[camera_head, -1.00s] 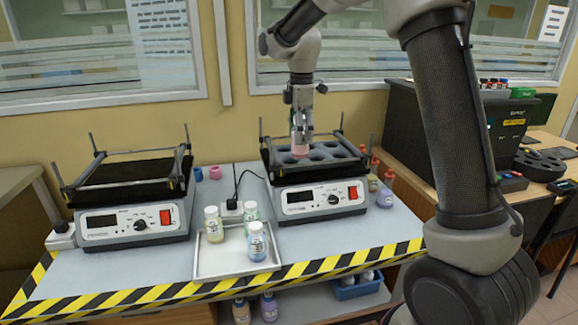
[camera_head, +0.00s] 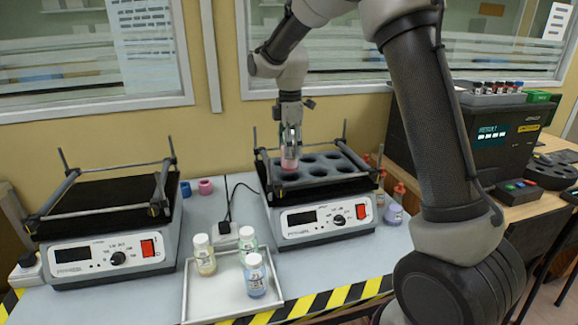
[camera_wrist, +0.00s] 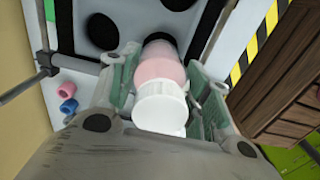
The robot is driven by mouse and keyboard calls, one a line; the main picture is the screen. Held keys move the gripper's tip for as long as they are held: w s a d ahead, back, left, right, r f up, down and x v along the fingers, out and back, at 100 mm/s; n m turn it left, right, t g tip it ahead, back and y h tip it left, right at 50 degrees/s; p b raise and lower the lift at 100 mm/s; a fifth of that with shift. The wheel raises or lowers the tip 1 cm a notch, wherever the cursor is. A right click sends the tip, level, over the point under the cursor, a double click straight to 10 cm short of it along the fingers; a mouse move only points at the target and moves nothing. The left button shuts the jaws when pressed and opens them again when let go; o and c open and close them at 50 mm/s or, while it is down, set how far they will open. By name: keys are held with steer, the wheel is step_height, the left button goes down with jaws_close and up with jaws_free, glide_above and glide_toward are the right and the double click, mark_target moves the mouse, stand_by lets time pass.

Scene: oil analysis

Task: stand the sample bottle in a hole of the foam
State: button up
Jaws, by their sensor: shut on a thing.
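My gripper (camera_head: 289,147) is shut on a sample bottle (camera_head: 289,163) with pink contents, upright over the left part of the foam. In the wrist view the bottle's white cap (camera_wrist: 160,108) and pink body lie between the fingers, with a dark hole of the foam just beyond its far end. The grey foam (camera_head: 330,175) with several round holes sits on the right shaker (camera_head: 325,219). Whether the bottle's base has entered a hole cannot be told.
A white tray (camera_head: 199,306) with three capped bottles stands in front. The left shaker (camera_head: 105,252) has a dark, bare top. Metal posts and rails surround the foam. Small bottles (camera_head: 394,210) stand right of the right shaker. Two small caps (camera_head: 205,187) lie behind.

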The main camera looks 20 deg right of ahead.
mark_target(290, 162)
steer(key=shift+f, duration=2.45)
steer(key=shift+f, duration=0.15)
steer(key=o, duration=1.1)
